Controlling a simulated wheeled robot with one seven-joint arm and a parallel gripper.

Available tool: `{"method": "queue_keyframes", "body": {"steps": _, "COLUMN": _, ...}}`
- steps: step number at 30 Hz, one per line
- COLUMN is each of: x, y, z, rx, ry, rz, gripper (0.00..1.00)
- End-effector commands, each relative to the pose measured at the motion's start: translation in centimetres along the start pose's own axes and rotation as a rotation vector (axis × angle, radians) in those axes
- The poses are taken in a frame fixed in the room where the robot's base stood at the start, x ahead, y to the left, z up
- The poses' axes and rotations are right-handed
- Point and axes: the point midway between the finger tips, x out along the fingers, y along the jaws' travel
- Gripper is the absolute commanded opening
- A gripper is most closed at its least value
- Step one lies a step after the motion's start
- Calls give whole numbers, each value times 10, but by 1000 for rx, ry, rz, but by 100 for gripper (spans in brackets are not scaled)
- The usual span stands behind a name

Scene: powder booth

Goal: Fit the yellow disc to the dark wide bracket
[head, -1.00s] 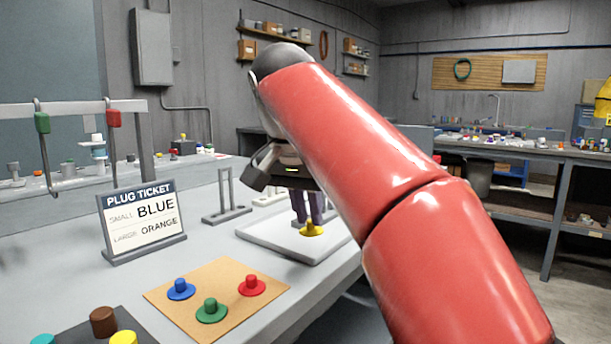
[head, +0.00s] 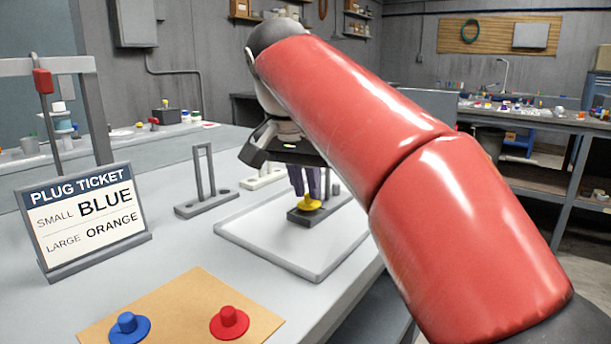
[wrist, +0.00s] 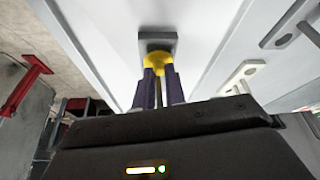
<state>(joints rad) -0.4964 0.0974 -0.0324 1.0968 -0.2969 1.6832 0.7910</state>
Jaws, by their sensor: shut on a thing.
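The yellow disc (head: 310,205) is gripped by its top between the purple fingers of my gripper (head: 308,192), which point down. In the head view it appears at the left part of the dark wide bracket (head: 298,216), overlapping it; I cannot tell whether it is seated or just above. A thin upright post of the bracket shows to the right of the fingers. In the wrist view the yellow disc (wrist: 157,60) sits between the fingertips, with the end of the dark bracket (wrist: 160,36) right beyond it. The bracket stands on a white tray (head: 255,239).
A grey bracket with two tall posts (head: 206,206) and a pale low bracket (head: 262,180) stand left of and behind the tray. A plug ticket (head: 86,221) stands at left. A brown mat (head: 182,318) holds blue (head: 128,326) and red (head: 230,321) plugs.

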Motion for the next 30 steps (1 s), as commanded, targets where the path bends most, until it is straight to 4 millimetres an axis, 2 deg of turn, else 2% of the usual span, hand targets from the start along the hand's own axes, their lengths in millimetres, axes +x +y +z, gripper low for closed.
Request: {"method": "queue_keyframes", "body": {"steps": 30, "x": -1, "y": -1, "z": 5, "rx": -1, "ry": 0, "rz": 0, "gripper": 0}}
